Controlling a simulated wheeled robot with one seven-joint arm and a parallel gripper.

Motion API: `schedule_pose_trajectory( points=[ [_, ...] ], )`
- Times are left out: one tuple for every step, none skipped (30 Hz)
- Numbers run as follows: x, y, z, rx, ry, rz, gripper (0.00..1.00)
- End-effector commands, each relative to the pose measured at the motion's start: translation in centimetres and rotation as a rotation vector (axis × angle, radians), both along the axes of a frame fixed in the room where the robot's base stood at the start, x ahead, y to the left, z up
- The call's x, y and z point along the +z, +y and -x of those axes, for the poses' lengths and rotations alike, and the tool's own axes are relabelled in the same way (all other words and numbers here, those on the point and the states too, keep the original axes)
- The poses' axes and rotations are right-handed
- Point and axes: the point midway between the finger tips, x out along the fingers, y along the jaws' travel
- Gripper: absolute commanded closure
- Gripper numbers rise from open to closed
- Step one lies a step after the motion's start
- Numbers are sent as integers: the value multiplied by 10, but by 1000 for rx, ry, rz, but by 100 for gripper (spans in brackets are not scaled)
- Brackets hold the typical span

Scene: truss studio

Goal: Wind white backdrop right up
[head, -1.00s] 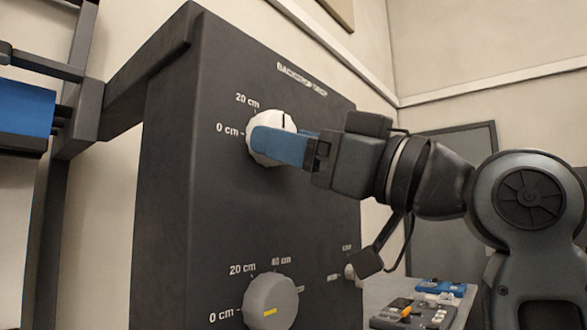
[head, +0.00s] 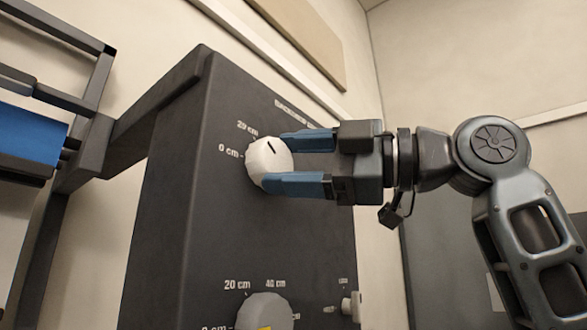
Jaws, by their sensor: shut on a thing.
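A white round knob (head: 264,163) with a black mark sits on the dark control box, beside printed "0 cm" and "20 cm" labels. The mark lies near the knob's top, away from the "0 cm" label. My gripper (head: 277,160) reaches in from the right, its two blue fingers shut on the white knob from above and below. I cannot make out the white backdrop for certain.
The dark box (head: 185,210) fills the middle. A grey knob (head: 264,309) with a yellow mark is below, partly cut off, and a small light knob (head: 351,305) is at lower right. A blue roll (head: 30,135) hangs on a frame at left.

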Motion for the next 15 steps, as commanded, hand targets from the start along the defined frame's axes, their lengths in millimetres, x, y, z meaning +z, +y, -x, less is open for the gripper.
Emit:
schedule_pose_trajectory(
  points=[
    [0,0,0,2,-34,32,65],
    [1,0,0,1,-57,49,65],
    [1,0,0,1,-87,73,65],
    [2,0,0,1,-110,90,65],
    [2,0,0,1,-132,108,65],
    [3,0,0,1,-162,130,65],
    [3,0,0,2,-183,147,65],
    [4,0,1,3,-204,164,65],
    [4,0,1,3,-231,185,65],
    [4,1,0,3,-252,202,65],
    [4,1,0,3,-271,217,65],
    [4,1,0,2,-297,236,65],
    [5,1,0,2,-314,251,65],
    [5,1,0,2,-332,265,65],
    [5,0,0,2,-354,282,65]
  ],
)
